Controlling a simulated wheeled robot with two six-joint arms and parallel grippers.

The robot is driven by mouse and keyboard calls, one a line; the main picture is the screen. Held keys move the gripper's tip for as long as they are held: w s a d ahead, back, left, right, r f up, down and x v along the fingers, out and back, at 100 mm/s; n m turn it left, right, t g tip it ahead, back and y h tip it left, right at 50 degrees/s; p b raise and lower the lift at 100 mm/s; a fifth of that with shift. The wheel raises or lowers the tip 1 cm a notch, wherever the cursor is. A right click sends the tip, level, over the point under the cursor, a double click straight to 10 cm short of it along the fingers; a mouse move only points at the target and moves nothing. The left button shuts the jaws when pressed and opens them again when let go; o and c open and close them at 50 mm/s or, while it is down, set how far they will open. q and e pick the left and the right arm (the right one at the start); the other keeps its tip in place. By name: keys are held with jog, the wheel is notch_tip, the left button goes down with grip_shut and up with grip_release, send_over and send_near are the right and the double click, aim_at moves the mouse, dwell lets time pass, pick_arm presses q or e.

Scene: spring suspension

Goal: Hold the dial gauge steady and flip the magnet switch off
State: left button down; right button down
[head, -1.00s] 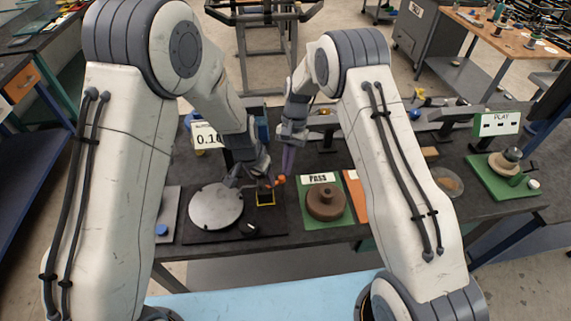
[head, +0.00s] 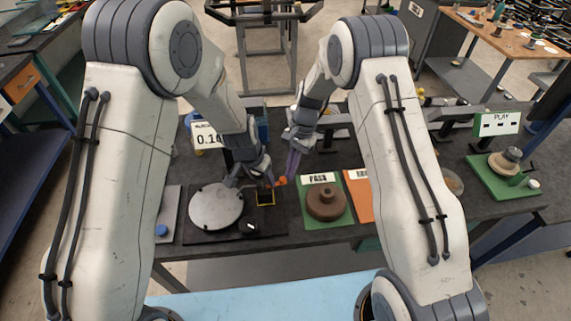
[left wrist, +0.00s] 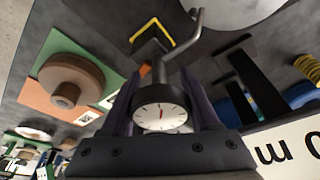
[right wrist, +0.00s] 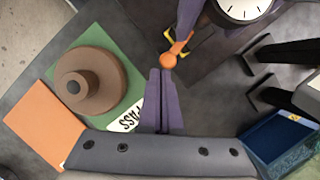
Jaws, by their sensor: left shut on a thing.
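The white-faced dial gauge (left wrist: 160,116) sits between the purple fingers of my left gripper (left wrist: 165,95), which is shut on it; its face also shows in the right wrist view (right wrist: 241,8). A bent grey rod (left wrist: 182,48) rises beside it. An orange knob (right wrist: 169,60), seemingly the switch, shows just beyond the tips of my right gripper (right wrist: 163,72). The right fingers are together with nothing visible between them; I cannot tell whether they touch the knob. In the head view the orange knob (head: 280,181) lies near the left gripper. The magnet base is mostly hidden.
A round grey plate (head: 216,206) stands left of a yellow-edged square (head: 265,198). A brown stepped disc (head: 326,202) sits on the green PASS mat (head: 311,219), beside an orange mat (right wrist: 42,125). A blue box (right wrist: 280,140) stands near the right gripper.

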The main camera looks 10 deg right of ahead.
jog(key=shift+s+d+m+t+y, duration=0.1)
jog(key=shift+s+m+t+y, duration=0.1)
jog(key=shift+s+m, duration=0.55)
jog(key=shift+s+d+m+t+y, duration=0.15)
jog(key=shift+s+m, duration=0.25)
jog(key=shift+m, duration=0.55)
dwell(0.6)
jog(key=shift+s+a+m+t+y, duration=0.15)
jog(key=shift+s+m+t, duration=0.3)
jog(key=shift+m, duration=0.4)
jog(key=shift+s+m+t+y, duration=0.1)
jog(key=shift+s+m+t, duration=0.1)
jog(key=shift+s+m, duration=0.5)
dwell(2.5)
jog(key=shift+w, duration=0.2)
jog(key=shift+w+a+r, duration=0.1)
jog(key=shift+w+a, duration=0.55)
jog(key=shift+a, duration=0.05)
jog(key=w+d+r, duration=0.3)
jog(key=d+r, duration=0.4)
jog(key=r, duration=0.2)
jog(key=shift+d, duration=0.15)
